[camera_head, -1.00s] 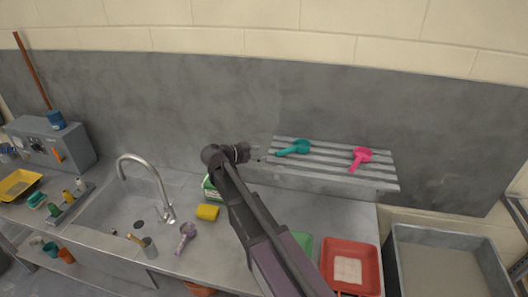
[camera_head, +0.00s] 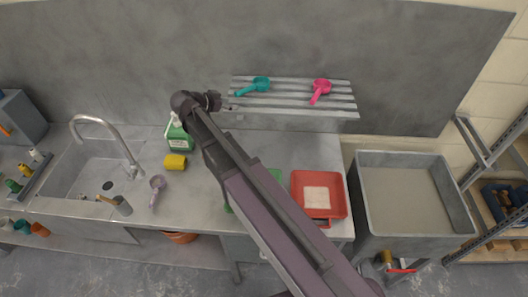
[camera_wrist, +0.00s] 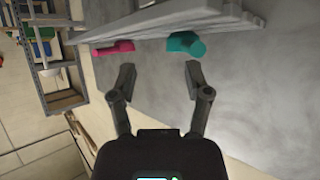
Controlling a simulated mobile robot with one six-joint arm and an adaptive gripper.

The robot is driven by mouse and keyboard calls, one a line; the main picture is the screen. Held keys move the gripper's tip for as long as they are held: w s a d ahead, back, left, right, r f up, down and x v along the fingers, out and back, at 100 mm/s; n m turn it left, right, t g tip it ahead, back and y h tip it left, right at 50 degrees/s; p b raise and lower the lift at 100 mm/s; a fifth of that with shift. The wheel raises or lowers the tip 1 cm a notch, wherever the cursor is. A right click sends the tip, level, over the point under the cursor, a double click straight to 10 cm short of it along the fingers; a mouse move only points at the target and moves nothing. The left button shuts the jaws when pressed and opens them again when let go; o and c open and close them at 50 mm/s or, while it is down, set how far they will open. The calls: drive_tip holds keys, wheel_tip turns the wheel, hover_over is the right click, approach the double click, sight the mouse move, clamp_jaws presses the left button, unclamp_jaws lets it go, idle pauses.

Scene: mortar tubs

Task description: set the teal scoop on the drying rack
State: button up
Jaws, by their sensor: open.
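The teal scoop (camera_head: 260,84) lies on the slatted drying rack (camera_head: 300,114) on the wall, near its left end, with its handle pointing left and toward the front. My gripper (camera_head: 229,106) is just left of and in front of the scoop's handle, at the rack's left end. In the wrist view my gripper (camera_wrist: 160,72) is open, with nothing between its fingers. The teal scoop (camera_wrist: 185,43) shows there just beyond the right finger, apart from it. The rack (camera_wrist: 150,22) runs across the top of that view.
A pink scoop (camera_head: 321,87) lies on the rack's right part. Below are a red tray (camera_head: 299,205), a green bottle (camera_head: 178,139), a yellow sponge (camera_head: 175,162), a lilac scoop (camera_head: 157,184) and a sink (camera_head: 85,180). A grey tub (camera_head: 364,195) stands at right.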

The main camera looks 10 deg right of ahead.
drive_tip(key=s+d+f+n+g+y, duration=0.2)
drive_tip(key=s+d+f+n+y, duration=0.1)
drive_tip(key=s, duration=0.4)
drive_tip(key=s+d+f+n+g+y, duration=0.1)
drive_tip(key=s+d+f+n+y, duration=0.2)
drive_tip(key=s, duration=0.4)
drive_tip(key=s+d+f+n+g+y, duration=0.2)
drive_tip(key=s+d+f+n+y, duration=0.1)
drive_tip(key=s+n, duration=0.3)
drive_tip(key=shift+s+f+n+g+y, duration=0.25)
drive_tip(key=shift+s+n+g+y, duration=0.05)
drive_tip(key=shift+s+y, duration=0.45)
drive_tip(key=shift+w, duration=0.1)
wheel_tip(320, 180, down, 11)
drive_tip(key=b, duration=1.1)
drive_tip(key=shift+r, duration=0.15)
drive_tip(key=shift+c, duration=0.4)
